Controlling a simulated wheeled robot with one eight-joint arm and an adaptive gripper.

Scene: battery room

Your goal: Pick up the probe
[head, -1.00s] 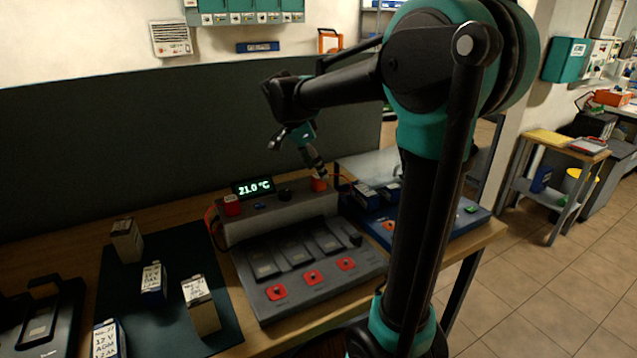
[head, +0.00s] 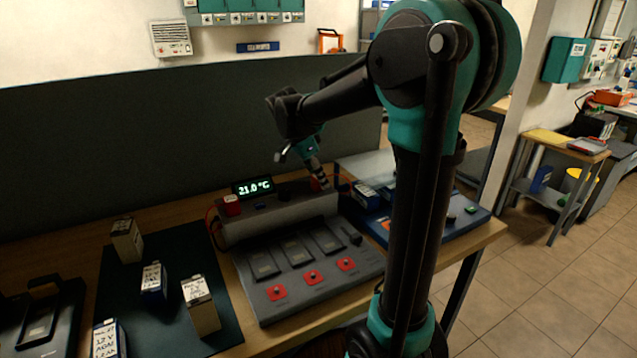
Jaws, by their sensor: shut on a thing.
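My gripper (head: 319,180) points down at the right end of a grey meter box (head: 280,222) on the bench. It is shut on a small red-orange piece (head: 315,185), which appears to be the probe. A thin red lead (head: 343,180) shows just to the right of it. The fingers cover most of the piece, so I cannot tell whether it is clear of the box top. A second red block (head: 232,206) sits at the left end of the box.
A display (head: 252,187) reading 21.0 °C stands behind the box. A grey panel (head: 330,284) with three slots and red buttons lies in front. Several batteries (head: 200,306) stand on a dark mat (head: 222,335) at left. A blue tray (head: 470,225) is at right.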

